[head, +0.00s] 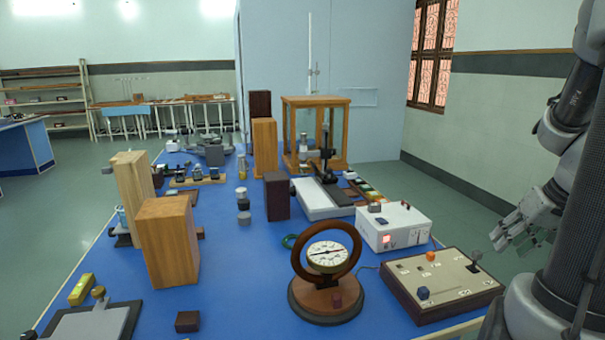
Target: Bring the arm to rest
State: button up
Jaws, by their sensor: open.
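My arm stands at the right edge of the head view, dark and grey, partly cut off by the frame. My gripper (523,229) hangs from it, pointing down and to the left, with its fingers apart. It is beyond the right side of the blue bench (245,312), level in the picture with the white power box. I see nothing held between its fingers. It appears clear of the things on the bench.
A switch board (440,287) and white power box (393,226) lie nearest the arm. A round dial instrument (326,255) stands at the front. Wooden blocks (168,243), a glass-sided case (316,132) and several instruments crowd the bench. Floor shows beyond its right side.

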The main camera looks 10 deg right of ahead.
jog(key=s+a+r+n, duration=0.1)
jog(key=s+a+r, duration=0.1)
jog(key=a, duration=0.3)
jog(key=s+a+r+h, duration=0.1)
jog(key=s+a+r, duration=0.2)
jog(key=a+r, duration=0.2)
jog(key=s+a+r+n, duration=0.1)
jog(key=s+a+r, duration=0.2)
jog(key=a, duration=0.3)
jog(key=shift+a+r+n, duration=0.3)
jog(key=shift+a+r, duration=0.05)
jog(key=shift+r, duration=0.3)
jog(key=shift+c, duration=0.2)
